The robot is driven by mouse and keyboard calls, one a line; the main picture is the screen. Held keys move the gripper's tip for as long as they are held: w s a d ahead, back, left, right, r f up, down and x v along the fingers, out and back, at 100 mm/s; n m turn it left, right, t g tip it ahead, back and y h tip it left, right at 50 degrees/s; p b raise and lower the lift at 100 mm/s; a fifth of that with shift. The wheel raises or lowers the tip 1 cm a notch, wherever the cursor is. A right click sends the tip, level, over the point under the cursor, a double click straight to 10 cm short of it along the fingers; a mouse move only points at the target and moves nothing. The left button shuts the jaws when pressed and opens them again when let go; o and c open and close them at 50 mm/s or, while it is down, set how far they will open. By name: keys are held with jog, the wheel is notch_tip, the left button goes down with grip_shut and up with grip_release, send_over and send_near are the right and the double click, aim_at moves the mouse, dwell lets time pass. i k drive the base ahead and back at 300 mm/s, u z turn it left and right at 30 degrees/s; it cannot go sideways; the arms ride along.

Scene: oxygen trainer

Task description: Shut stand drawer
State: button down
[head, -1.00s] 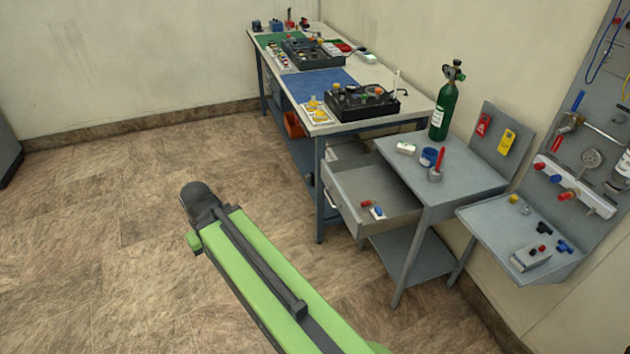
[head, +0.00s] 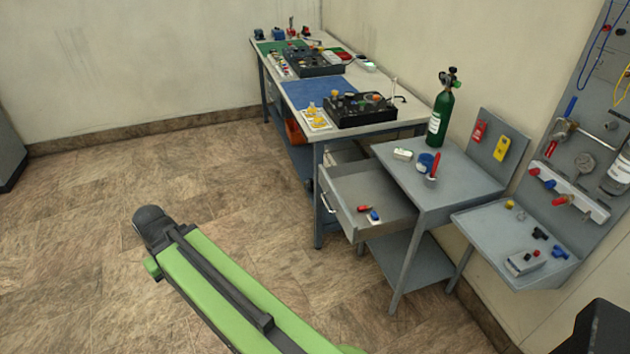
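The stand (head: 455,184) is a grey metal table at the right of the head view, with a lower shelf (head: 408,262). Its drawer (head: 343,186) is pulled well out to the left, with a handle (head: 328,203) on its front. A red item (head: 364,208) and a blue item (head: 374,216) lie inside the drawer. My green arm reaches up from the bottom, left of the drawer and apart from it. The fingers of my gripper do not show clearly, so I cannot tell their state.
A green oxygen cylinder (head: 441,115), a white box (head: 402,154) and a blue item (head: 426,162) stand on the stand's top. A long workbench (head: 404,109) is behind the drawer. A wall panel with a shelf (head: 508,238) is at right. The floor at left is clear.

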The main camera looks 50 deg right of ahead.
aim_at(348, 187)
jog(key=i, duration=1)
jog(key=u, duration=0.05)
